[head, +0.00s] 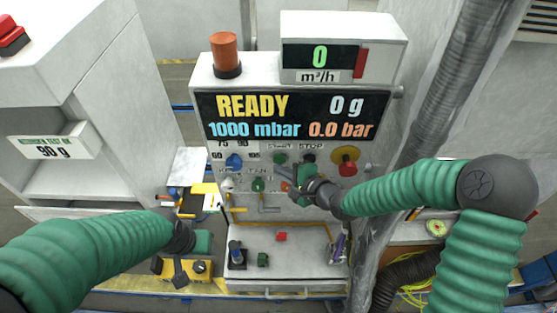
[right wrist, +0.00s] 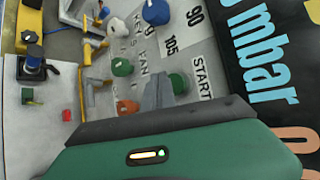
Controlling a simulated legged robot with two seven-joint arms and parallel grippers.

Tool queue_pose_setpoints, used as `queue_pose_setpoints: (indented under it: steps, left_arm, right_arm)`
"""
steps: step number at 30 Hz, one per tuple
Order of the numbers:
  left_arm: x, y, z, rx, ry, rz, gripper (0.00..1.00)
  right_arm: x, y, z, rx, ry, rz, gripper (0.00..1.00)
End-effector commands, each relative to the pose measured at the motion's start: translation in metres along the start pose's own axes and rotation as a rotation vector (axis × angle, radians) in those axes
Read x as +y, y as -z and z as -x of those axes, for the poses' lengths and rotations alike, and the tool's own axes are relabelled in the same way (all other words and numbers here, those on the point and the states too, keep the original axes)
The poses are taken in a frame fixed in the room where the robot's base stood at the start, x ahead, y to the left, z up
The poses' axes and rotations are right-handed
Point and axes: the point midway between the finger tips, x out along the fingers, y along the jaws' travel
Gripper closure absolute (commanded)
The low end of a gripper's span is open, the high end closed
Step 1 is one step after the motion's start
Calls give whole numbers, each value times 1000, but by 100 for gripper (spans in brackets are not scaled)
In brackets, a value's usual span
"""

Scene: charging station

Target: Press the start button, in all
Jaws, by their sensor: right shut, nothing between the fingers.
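The green start button (head: 280,158) sits under the START label on the grey panel, below the READY display (head: 290,115). In the right wrist view the button (right wrist: 179,83) shows just right of the fingertips. My right gripper (head: 284,173) is shut and empty, its tips close below the button in the head view. In the right wrist view the closed fingers (right wrist: 158,90) point at the panel; I cannot tell whether they touch it. My left gripper (head: 179,273) hangs at lower left over a yellow box, away from the panel; its jaw opening is unclear.
A blue knob (head: 234,161), a green fan knob (head: 258,185) and a red mushroom button on yellow (head: 346,161) share the panel. The STOP button area is partly covered by my right gripper. A red block (head: 281,236) lies on the shelf below. A grey pipe (head: 452,85) stands right.

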Motion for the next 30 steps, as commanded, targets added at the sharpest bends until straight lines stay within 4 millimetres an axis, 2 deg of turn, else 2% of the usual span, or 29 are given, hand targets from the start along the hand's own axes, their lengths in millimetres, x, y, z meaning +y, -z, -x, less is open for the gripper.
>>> queue_pose_setpoints:
  steps: [24,30]
  left_arm:
    - [0,0,0,0,0,0,49]
    - [0,2,7,0,0,0,49]
  right_arm:
    - [0,0,0,0,0,0,100]
    - [-5,2,-3,0,0,-2,100]
